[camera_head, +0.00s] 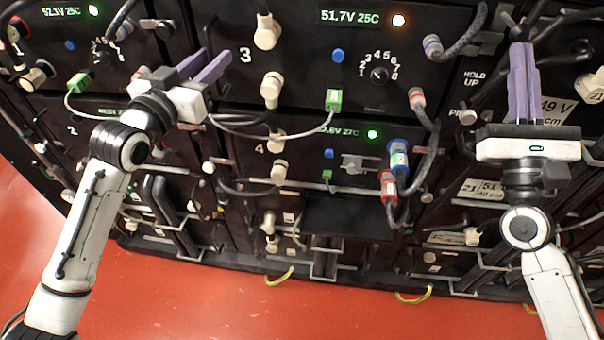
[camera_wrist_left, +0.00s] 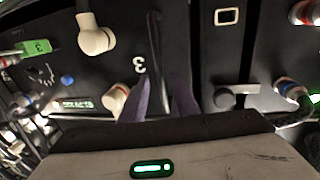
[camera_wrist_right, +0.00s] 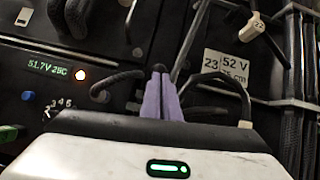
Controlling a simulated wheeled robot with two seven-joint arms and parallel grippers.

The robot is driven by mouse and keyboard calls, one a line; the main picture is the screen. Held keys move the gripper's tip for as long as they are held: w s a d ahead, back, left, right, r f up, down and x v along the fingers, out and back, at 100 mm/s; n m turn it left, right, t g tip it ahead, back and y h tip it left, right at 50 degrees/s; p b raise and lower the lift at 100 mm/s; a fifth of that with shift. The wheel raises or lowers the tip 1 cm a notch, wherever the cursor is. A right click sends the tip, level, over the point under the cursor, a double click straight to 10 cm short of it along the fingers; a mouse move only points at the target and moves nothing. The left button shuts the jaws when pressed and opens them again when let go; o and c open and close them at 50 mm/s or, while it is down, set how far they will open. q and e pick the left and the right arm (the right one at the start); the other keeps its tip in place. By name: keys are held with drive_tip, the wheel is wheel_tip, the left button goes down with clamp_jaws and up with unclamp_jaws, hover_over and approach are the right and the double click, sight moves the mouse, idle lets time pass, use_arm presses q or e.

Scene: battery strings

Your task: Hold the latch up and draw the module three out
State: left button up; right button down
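Module three (camera_head: 300,60) is the dark unit marked 3, with a 51.7V 25C display, an orange light, a blue button and a dial. My left gripper (camera_head: 215,58) is at its left edge, near the 3. My right gripper (camera_head: 521,48) is to the right of module three, past the HOLD UP label (camera_head: 474,78). In the right wrist view its fingers (camera_wrist_right: 161,75) lie close together, with a dark part at their tips. I cannot make out the latch itself.
Module four (camera_head: 330,150) sits below, with blue and red plugs (camera_head: 398,160) at its right. Beige connectors (camera_head: 270,88) and a green tag plug (camera_head: 333,100) with a cable stand out from module three. The red floor (camera_head: 200,290) in front is clear.

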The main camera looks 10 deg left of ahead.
use_arm(q)
drive_tip(key=shift+w+r, duration=0.15)
drive_tip(key=shift+w, duration=0.6)
drive_tip(key=s+a, duration=0.2)
drive_tip(key=s, duration=1)
drive_tip(key=s+d+f+g, duration=0.1)
drive_tip(key=s+f+g, duration=0.1)
drive_tip(key=f, duration=0.8)
drive_tip(key=s+d+f+g, duration=0.2)
drive_tip(key=s+f, duration=0.2)
drive_tip(key=f, duration=0.6)
drive_tip(key=s+d+f+g+y, duration=0.1)
drive_tip(key=s+f, duration=0.3)
drive_tip(key=f, duration=0.6)
drive_tip(key=shift+d+f+n+g, duration=0.2)
drive_tip(key=shift+d+n+g, duration=0.1)
drive_tip(key=shift+d+g, duration=0.1)
drive_tip(key=shift+s+f, duration=0.1)
drive_tip(key=shift+s, duration=0.05)
